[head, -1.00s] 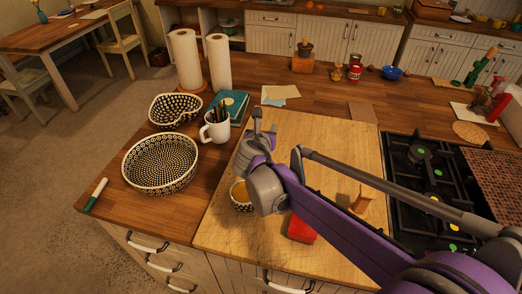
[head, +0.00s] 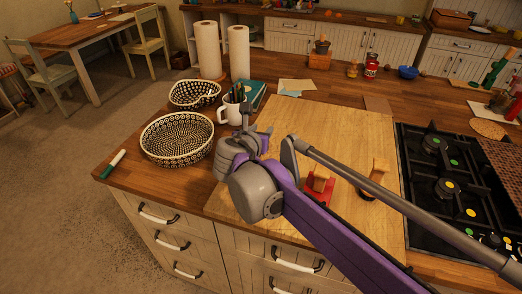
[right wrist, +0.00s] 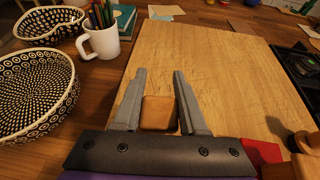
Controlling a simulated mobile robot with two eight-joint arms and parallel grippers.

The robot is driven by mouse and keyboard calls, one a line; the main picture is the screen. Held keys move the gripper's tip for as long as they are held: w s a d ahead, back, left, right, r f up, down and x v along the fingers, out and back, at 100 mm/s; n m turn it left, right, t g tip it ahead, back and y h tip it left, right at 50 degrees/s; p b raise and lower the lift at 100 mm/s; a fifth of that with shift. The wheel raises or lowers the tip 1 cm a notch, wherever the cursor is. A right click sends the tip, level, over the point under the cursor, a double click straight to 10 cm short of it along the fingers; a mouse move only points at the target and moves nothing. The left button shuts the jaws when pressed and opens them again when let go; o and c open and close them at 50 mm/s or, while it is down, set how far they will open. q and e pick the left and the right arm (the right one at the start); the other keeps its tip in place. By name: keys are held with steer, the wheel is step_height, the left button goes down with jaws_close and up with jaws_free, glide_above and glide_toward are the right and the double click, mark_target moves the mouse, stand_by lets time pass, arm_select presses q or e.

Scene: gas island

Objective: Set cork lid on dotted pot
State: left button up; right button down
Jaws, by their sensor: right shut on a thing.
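My right gripper (right wrist: 158,85) is shut on a tan-brown, squarish piece (right wrist: 159,113) that looks like the cork lid. The piece sits between the fingers near their base, seen over the wooden board. In the head view the right gripper (head: 254,124) reaches away over the left part of the board, and the piece is hidden. The small dotted pot is not visible now; in the head view my right wrist covers the place where it stood. My left gripper is not in view.
The pale board (head: 345,135) is mostly clear. A large dotted dish (head: 177,140), a smaller dotted dish (head: 194,94) and a white mug of pencils (head: 230,112) stand to the left. A red item (head: 318,193) and the stove (head: 455,185) lie to the right.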

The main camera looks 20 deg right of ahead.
steer(key=shift+f, duration=2.35)
steer(key=shift+s, duration=0.1)
steer(key=shift+f+b, duration=0.15)
steer(key=shift+b, duration=0.15)
steer(key=shift+c, duration=2.2)
jaws_free()
steer(key=shift+r, duration=0.25)
steer(key=v, duration=1.2)
steer(key=shift+f+p, duration=0.15)
steer(key=shift+p, duration=0.25)
